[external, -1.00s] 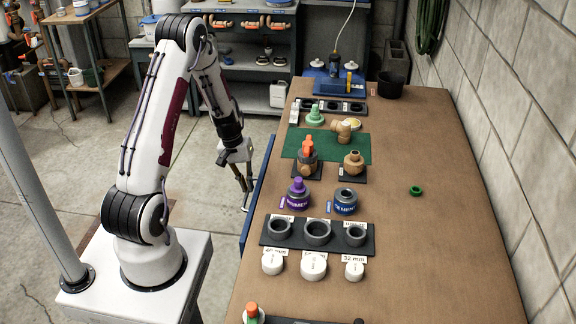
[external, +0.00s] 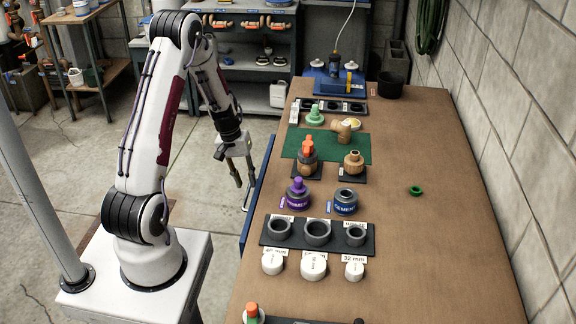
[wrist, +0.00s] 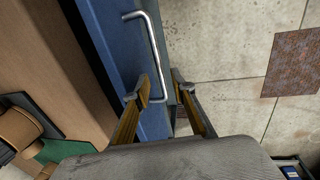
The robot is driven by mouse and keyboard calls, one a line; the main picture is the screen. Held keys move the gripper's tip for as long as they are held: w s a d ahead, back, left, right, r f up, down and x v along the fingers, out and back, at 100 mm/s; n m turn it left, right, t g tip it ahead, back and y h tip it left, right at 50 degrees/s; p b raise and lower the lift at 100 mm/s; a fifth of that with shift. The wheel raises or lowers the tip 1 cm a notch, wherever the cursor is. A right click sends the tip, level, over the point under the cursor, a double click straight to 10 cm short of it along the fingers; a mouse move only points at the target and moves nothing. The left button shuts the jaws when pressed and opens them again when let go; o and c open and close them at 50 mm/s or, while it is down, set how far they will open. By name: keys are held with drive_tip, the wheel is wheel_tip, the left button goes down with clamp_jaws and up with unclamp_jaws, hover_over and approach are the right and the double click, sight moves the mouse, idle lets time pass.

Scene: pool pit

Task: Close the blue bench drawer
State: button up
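The blue bench drawer (external: 259,190) shows as a narrow blue front along the bench's left side in the external view. In the wrist view its blue front (wrist: 122,48) carries a silver bar handle (wrist: 154,45). The handle also shows in the external view (external: 247,199). My gripper (external: 245,182) points down beside the drawer front, on the aisle side. In the wrist view my gripper (wrist: 161,92) is open, with its fingers apart around the near end of the handle. I cannot tell whether either finger touches it, nor how far the drawer stands out.
The brown benchtop (external: 430,250) holds pipe fittings, cans, a green mat (external: 360,150) and black racks (external: 365,241). The concrete floor (external: 60,190) left of the drawer is clear around my gripper. A grey pole (external: 35,190) stands left of my base.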

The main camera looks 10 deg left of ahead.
wheel_tip(320, 180, up, 10)
drive_tip(key=a, duration=0.2)
drive_tip(key=shift+f, duration=0.15)
drive_tip(key=shift+d, duration=0.1)
idle(0.3)
drive_tip(key=shift+f, duration=0.15)
clamp_jaws()
drive_tip(key=shift+w+d+f+n+h, duration=0.1)
drive_tip(key=shift+w+d+f+n, duration=0.35)
drive_tip(key=shift+n, duration=2.55)
drive_tip(key=shift+w+d+f+n+h, duration=0.15)
drive_tip(key=shift+w+n, duration=0.5)
drive_tip(key=shift+n, duration=2.35)
drive_tip(key=shift+w+d+f+n+h, duration=0.1)
drive_tip(key=shift+w+d+f+n, duration=0.35)
drive_tip(key=shift+n, duration=2.55)
drive_tip(key=shift+w+a+r, duration=0.1)
drive_tip(key=shift+a+r, duration=0.05)
